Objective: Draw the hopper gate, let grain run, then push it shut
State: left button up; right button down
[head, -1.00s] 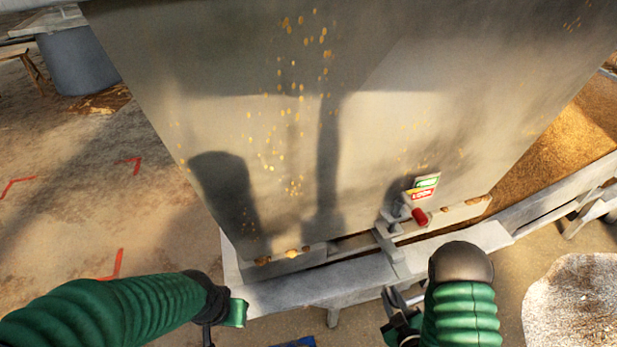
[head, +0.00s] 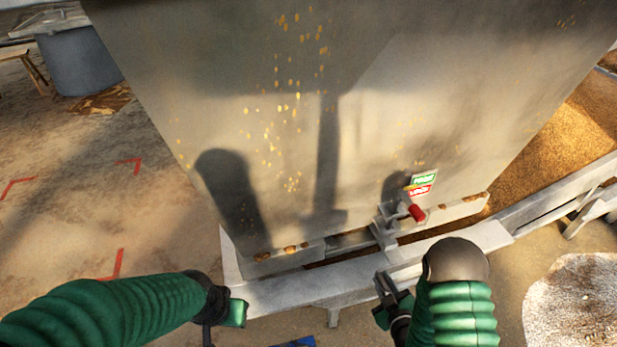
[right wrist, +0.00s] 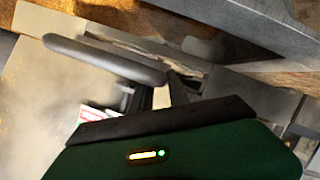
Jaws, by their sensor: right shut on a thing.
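The hopper (head: 290,140) fills the middle of the head view, with yellow grains speckled on its face. At its foot is the grey gate slide (head: 383,234), beside a red knob (head: 417,213) and a green-and-red label (head: 422,183). My right gripper (head: 384,288) is at the front of the slide, shut on the gate handle; the forearm partly hides it.
A pale ledge (head: 335,284) runs below the hopper. A grain-filled trough (head: 580,130) lies at right, and a pale round-edged surface (head: 570,300) at lower right. A grey-blue drum (head: 78,60) stands at upper left. The floor at left, with red marks, is open.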

aim_at(378, 270)
jog(key=shift+w+a+b, duration=0.15)
jog(key=shift+w+a, duration=0.15)
jog(key=shift+w, duration=0.5)
jog(key=shift+w+a+b, duration=0.15)
jog(key=shift+w+a, duration=0.15)
jog(key=shift+w, duration=0.55)
jog(key=shift+w+a+b, duration=0.15)
jog(key=shift+w+a, duration=0.15)
jog(key=shift+w, duration=0.5)
jog(key=c, duration=1.2)
grip_release()
jog(key=shift+s+r, duration=0.1)
jog(key=shift+d, duration=0.1)
jog(key=shift+w, duration=0.2)
